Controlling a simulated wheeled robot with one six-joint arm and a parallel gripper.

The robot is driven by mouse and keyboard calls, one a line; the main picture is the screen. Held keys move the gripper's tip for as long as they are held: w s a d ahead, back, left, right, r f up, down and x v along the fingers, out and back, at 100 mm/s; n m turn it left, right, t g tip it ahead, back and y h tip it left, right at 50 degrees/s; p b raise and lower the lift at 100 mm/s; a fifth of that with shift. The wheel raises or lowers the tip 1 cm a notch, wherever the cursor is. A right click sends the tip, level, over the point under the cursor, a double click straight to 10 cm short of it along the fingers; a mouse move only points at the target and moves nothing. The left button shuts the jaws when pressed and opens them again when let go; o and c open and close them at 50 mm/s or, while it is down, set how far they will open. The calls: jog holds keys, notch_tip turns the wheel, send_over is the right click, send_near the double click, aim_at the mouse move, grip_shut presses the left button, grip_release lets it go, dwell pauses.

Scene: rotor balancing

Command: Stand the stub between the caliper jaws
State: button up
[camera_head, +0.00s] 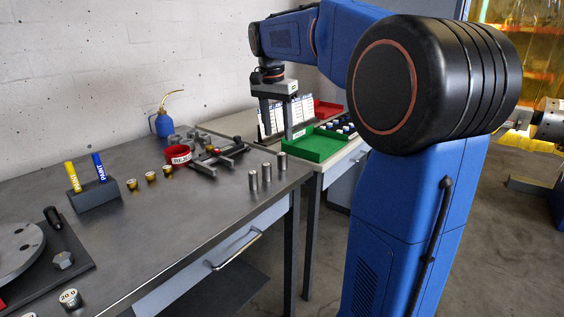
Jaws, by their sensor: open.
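Three upright silver cylinders, which look like stubs, stand in a row near the right end of the steel bench: a left one (253,181), a middle one (266,173) and a right one (282,161). I cannot tell which is the task's stub. The dark caliper (214,159) lies on the bench left of them; its jaws are too small to read clearly, and I see no stub standing clearly between them. My gripper (276,137) points down with its two fingers apart, behind the cylinders and close to the green tray. It appears empty.
A red ring marked REJECT (179,156) sits beside the caliper, with grey metal pieces (176,140) behind. Brass pieces (150,176), a paint marker holder (96,196) and a blue oiler (164,125) stand farther left. A green tray (318,149) and red bin (327,109) are on the other bench.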

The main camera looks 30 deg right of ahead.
aim_at(282, 154)
jog(key=f, duration=0.5)
jog(key=shift+w+d+f, duration=0.15)
jog(key=shift+d+f, duration=0.1)
jog(key=shift+d, duration=0.15)
jog(key=shift+w+d+f, duration=0.1)
jog(key=shift+d+f, duration=0.15)
jog(key=shift+f, duration=0.6)
jog(key=shift+w+d+f, duration=0.1)
jog(key=shift+d+f, duration=0.1)
jog(key=shift+f, duration=0.7)
jog(key=shift+w+d+f, duration=0.1)
jog(key=shift+d+f, duration=0.15)
jog(key=shift+f, duration=0.6)
grip_shut()
